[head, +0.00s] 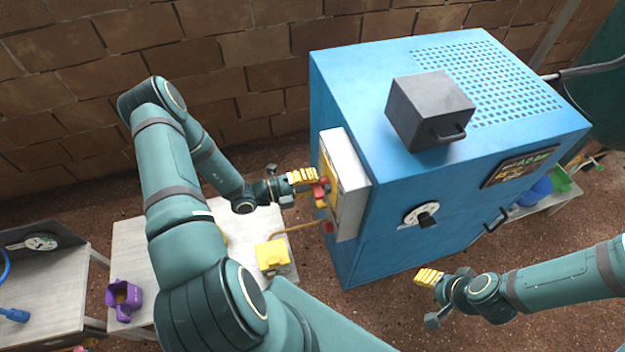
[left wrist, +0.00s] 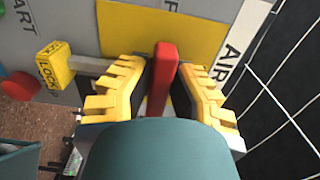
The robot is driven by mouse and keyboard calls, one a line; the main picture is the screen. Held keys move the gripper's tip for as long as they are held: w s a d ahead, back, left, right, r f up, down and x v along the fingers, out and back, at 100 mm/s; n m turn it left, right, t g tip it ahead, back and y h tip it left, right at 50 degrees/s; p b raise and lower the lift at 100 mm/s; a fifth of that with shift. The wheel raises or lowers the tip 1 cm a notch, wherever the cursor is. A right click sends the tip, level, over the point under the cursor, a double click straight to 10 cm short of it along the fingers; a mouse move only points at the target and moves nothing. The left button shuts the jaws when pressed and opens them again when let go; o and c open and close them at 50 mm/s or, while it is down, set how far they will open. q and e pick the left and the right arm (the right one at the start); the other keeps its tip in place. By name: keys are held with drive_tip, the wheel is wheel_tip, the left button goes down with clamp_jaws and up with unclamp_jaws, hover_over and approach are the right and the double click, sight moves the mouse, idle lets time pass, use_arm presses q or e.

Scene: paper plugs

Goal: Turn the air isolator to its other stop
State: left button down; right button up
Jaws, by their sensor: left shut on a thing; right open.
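The air isolator's red handle (left wrist: 163,72) stands out from a yellow plate (left wrist: 130,28) beside the letters AIR. My left gripper (left wrist: 160,85) is shut on it, with one yellow finger on each side. In the head view the handle (head: 320,190) shows only partly on the grey panel (head: 354,190) on the blue cabinet's left side, with my left gripper (head: 306,178) at it. The inner end of the handle is hard to see. My right gripper (head: 430,277) is open and empty in front of the cabinet, away from the panel.
A yellow LOCK piece (left wrist: 55,66) and a red button (left wrist: 18,86) sit near the handle. The blue cabinet (head: 395,235) carries a dark box (head: 425,110) on top and a dial (head: 424,217) in front. A table (head: 135,235) holds a yellow box (head: 272,256) and a purple container (head: 122,298).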

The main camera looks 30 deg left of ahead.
use_arm(q)
drive_tip(key=shift+d, duration=0.1)
drive_tip(key=c, duration=0.9)
unclamp_jaws()
drive_tip(key=shift+w, duration=0.1)
drive_tip(key=v, duration=1.2)
